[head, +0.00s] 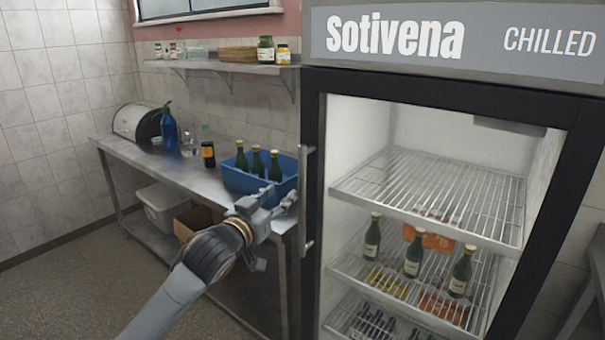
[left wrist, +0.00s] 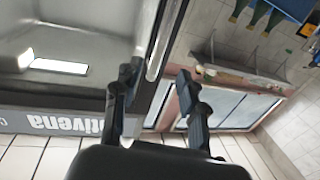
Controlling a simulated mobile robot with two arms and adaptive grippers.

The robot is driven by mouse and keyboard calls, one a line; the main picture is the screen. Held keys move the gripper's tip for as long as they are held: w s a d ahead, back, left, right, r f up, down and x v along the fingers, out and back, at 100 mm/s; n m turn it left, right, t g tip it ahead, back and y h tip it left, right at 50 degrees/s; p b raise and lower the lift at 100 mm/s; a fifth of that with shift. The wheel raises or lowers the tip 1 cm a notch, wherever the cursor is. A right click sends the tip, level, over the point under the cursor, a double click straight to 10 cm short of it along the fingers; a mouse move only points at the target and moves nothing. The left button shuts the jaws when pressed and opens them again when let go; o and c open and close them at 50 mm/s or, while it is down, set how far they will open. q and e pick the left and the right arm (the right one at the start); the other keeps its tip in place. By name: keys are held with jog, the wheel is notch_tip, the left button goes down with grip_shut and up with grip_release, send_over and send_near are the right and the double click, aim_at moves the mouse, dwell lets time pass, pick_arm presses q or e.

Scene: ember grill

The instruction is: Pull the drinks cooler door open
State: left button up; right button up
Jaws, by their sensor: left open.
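The drinks cooler (head: 312,110) stands at the right, with a black-framed glass door that looks shut. Its vertical metal handle (head: 304,205) runs along the door's left edge. My left gripper (head: 283,198) is open and empty, just left of the handle at about its mid-height, apart from it as far as I can tell. In the left wrist view the open fingers (left wrist: 158,82) point toward the door edge, and the pale handle bar (left wrist: 165,40) shows beyond, between them. My right gripper is not in view.
A steel counter (head: 135,148) stands left of the cooler, with a blue crate (head: 237,180) of bottles close behind my left gripper. A wall shelf (head: 225,66) with jars hangs above. The floor (head: 70,285) at the front left is clear.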

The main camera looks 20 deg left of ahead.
aim_at(300, 177)
pick_arm(q)
jog(key=w+p, duration=0.1)
jog(key=w, duration=0.3)
jog(key=w+d+p, duration=0.1)
jog(key=w, duration=0.7)
jog(key=shift+w+d+f+p, duration=0.1)
jog(key=shift+w+d+p, duration=0.2)
jog(key=shift+d+p, duration=0.1)
jog(key=shift+w, duration=0.1)
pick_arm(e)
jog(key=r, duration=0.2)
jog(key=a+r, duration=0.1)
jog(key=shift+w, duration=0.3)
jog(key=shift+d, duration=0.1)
pick_arm(q)
grip_shut()
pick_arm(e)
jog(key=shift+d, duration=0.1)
pick_arm(q)
jog(key=shift+f, duration=0.1)
